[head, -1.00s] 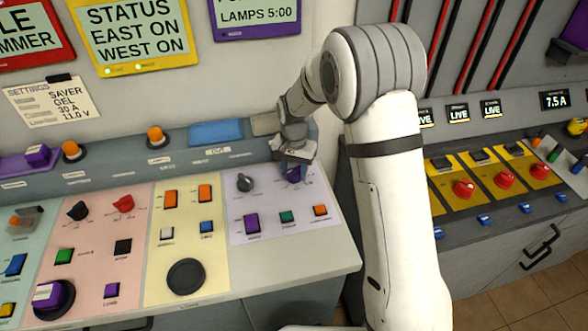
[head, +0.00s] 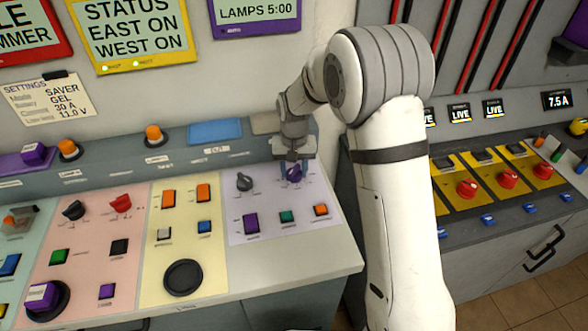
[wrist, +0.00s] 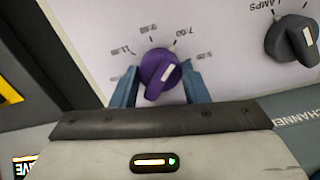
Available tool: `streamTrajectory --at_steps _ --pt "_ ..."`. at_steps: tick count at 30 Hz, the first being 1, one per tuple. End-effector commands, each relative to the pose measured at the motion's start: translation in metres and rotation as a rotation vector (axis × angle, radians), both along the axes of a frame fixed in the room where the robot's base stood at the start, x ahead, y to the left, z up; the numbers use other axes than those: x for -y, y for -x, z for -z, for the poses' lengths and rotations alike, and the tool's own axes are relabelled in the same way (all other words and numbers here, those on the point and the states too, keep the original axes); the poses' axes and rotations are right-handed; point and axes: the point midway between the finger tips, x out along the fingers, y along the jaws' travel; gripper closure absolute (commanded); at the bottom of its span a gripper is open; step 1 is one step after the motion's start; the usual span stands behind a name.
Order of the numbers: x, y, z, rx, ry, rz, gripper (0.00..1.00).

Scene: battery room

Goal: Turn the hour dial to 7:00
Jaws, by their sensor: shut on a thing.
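The purple hour dial (wrist: 155,68) is on the pale lilac panel, with time marks from 5:00 to 11:00 around it. Its white pointer line faces up and right in the wrist view, roughly toward the 7:00 mark (wrist: 168,34); the exact alignment is hard to tell. My gripper (wrist: 162,90) has one blue finger on each side of the dial and is shut on it. In the head view, my gripper (head: 293,172) partly covers the dial (head: 296,178). The purple-framed display (head: 258,12) reads LAMPS 5:00.
A dark grey knob (head: 245,181) is just left of the dial; it also shows in the wrist view (wrist: 292,40). Purple, green and orange buttons (head: 287,216) lie in front. A second console with red knobs (head: 467,188) stands at right.

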Motion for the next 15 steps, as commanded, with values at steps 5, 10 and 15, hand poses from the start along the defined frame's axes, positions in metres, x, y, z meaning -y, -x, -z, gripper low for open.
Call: streamTrajectory --at_steps 5,10,15 --pt "-0.0002 -0.0004 -0.0007 0.001 0.0 0.001 0.47" --pt "-0.0001 -0.0002 -0.0004 0.001 0.0 0.001 0.37" --pt "-0.0001 -0.0002 -0.0006 0.001 0.0 0.001 0.37"
